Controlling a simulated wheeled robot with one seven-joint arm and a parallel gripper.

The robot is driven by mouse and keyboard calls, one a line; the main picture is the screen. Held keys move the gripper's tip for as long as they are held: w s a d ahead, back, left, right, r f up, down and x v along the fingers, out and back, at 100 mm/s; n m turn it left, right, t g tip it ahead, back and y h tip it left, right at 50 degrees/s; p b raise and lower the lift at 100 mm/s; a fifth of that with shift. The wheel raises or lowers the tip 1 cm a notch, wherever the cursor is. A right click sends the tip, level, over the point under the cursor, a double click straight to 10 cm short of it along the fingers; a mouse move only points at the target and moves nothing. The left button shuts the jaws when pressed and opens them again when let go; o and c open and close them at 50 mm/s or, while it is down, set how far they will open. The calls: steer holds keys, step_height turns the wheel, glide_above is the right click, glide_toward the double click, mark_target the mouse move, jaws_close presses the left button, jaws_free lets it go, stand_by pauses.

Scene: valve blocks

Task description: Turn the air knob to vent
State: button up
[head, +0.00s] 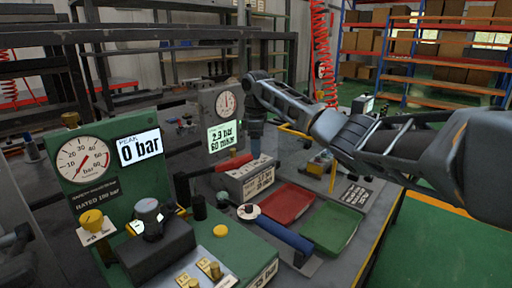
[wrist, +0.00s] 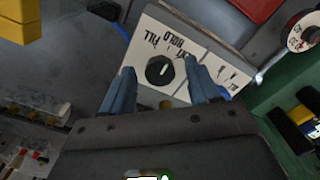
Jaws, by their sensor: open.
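The air knob (wrist: 159,71) is a round black knob with a short white mark, on a white plate (wrist: 204,57) in the wrist view. FILL, HOLD and a partly hidden word are printed beside it, upside down. I cannot tell which word the mark points to. My gripper (wrist: 160,68) is open, with one blue finger on each side of the knob and visible gaps to it. In the head view my gripper (head: 256,147) points down over the pale block (head: 247,181). The knob is hidden there.
A red tray (head: 286,203) and a green tray (head: 332,228) lie right of the block. A gauge panel (head: 222,112) reading 2.9 bar stands behind. A green gauge panel (head: 108,175) reading 0 bar is at left. A red-handled tool (head: 234,163) lies close by.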

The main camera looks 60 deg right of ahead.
steer(key=c, duration=1)
steer(key=shift+r, duration=0.1)
steer(key=shift+c, duration=0.2)
steer(key=shift+p, duration=0.35)
steer(key=shift+a+r+m+p, duration=0.1)
steer(key=shift+r+m+p, duration=0.1)
steer(key=shift+m+p, duration=1.5)
steer(key=shift+p, duration=0.6)
steer(key=m+p, duration=0.3)
steer(key=shift+f+m+p, duration=0.2)
steer(key=shift+m+p, duration=0.9)
steer(key=shift+m, duration=0.1)
